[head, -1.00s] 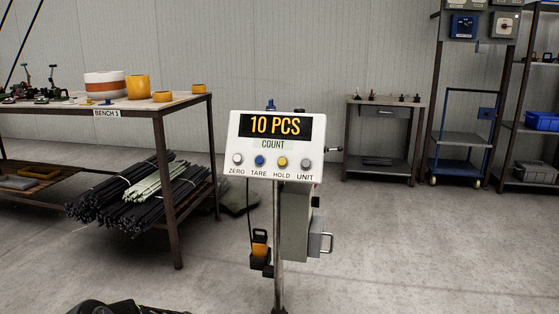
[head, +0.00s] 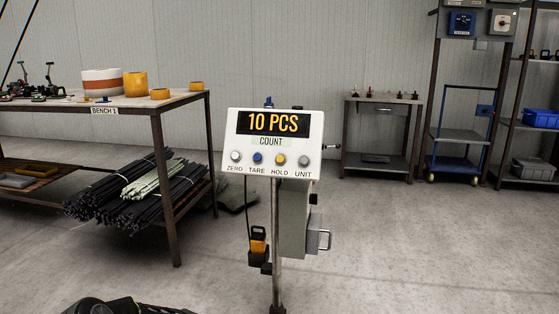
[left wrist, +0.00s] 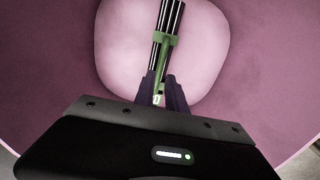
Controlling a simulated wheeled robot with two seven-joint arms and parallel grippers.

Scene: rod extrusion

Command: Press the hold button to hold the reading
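The indicator panel (head: 274,143) stands on a metal post in the middle of the head view. Its display (head: 274,123) reads "10 PCS", with "COUNT" below. The yellow hold button (head: 280,160) sits above "HOLD", between the blue tare button (head: 257,158) and the grey unit button (head: 303,161). The white zero button (head: 235,156) is at the left. My left gripper (left wrist: 160,85) shows in the left wrist view, its dark fingers close together near black bars with a green band (left wrist: 164,40). No gripper touches the panel. My right gripper is out of view.
A bench (head: 107,110) marked "BENCH 1" stands left, with bundled rods (head: 135,190) on its lower shelf. A grey box (head: 294,222) and a yellow-black device (head: 258,245) hang on the post. A small table (head: 381,104) and shelving stand behind right. Floor right of the post is clear.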

